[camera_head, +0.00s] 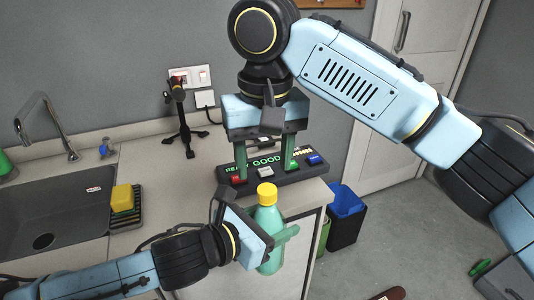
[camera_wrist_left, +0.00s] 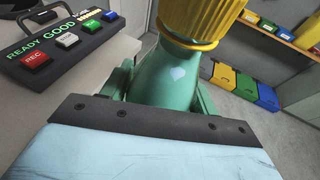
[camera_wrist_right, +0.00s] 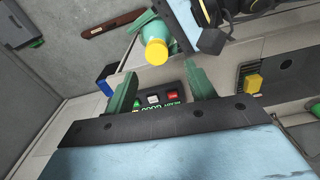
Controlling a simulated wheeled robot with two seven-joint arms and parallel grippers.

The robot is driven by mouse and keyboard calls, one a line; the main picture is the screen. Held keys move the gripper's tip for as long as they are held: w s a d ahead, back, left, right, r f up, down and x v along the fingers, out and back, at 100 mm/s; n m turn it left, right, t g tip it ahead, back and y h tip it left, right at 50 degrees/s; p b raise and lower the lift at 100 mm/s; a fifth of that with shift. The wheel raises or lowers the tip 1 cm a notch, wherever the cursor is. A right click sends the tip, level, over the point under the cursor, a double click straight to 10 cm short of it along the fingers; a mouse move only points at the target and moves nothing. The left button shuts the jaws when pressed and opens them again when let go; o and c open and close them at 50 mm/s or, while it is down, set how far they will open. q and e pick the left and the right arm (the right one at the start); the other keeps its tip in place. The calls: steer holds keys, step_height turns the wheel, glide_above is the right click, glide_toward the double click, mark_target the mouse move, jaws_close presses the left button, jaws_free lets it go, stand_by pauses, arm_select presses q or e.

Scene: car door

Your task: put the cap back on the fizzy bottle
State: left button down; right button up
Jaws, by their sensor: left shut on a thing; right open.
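A green bottle (camera_head: 270,220) stands roughly upright in my left gripper (camera_head: 279,242), off the counter's front corner. A ribbed yellow cap (camera_head: 267,193) sits on top of its neck; I cannot tell how tightly. The left wrist view shows the cap (camera_wrist_left: 200,18) close up above the bottle's shoulder (camera_wrist_left: 165,80). My left gripper is shut around the bottle's body. My right gripper (camera_head: 265,163) is open and empty, fingers pointing down, behind and above the cap. In the right wrist view the cap (camera_wrist_right: 156,52) shows beyond the open fingers, touching neither.
A black button box (camera_head: 262,178) reading "READY" and "GOOD" lies on the counter under my right gripper. A small tripod (camera_head: 182,112), a yellow sponge (camera_head: 122,197) and a sink (camera_head: 60,210) are left. Blue and green bins (camera_head: 347,212) stand on the floor right.

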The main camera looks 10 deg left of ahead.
steer(key=w+a+r+n+t+y, duration=0.5)
steer(key=w+a+r+t+y, duration=0.2)
steer(key=w+a+r+t, duration=0.5)
steer(key=s+a+r+n+g+y, duration=0.35)
steer(key=r+n+y, duration=0.25)
steer(key=n, duration=0.4)
steer(key=s+a+r+n+g+y, duration=0.3)
steer(key=s+r+n+y, duration=0.25)
steer(key=n, duration=0.55)
steer(key=s+d+f+n+g+h, duration=0.2)
steer(key=s+f+n+g+h, duration=0.6)
steer(key=n, duration=0.9)
steer(key=w+d+f+n+h, duration=0.1)
steer(key=d+f+n+h, duration=0.1)
steer(key=d+f+h, duration=0.1)
steer(key=w+d+f+n+t+h, duration=0.1)
steer(key=d+f+h, duration=0.3)
steer(key=d, duration=0.4)
steer(key=w+d+f+n+t+h, duration=0.1)
steer(key=w+d+f+n+h, duration=0.1)
steer(key=d+f+n+h, duration=0.1)
steer(key=shift+w+d+f+n+h, duration=0.15)
steer(key=shift+d+f+n, duration=0.15)
steer(key=shift+d+f, duration=0.3)
steer(key=shift+w+d+f+n+h, duration=0.1)
steer(key=shift+d+f+n, duration=0.25)
steer(key=shift+d, duration=0.6)
steer(key=shift+f, duration=0.1)
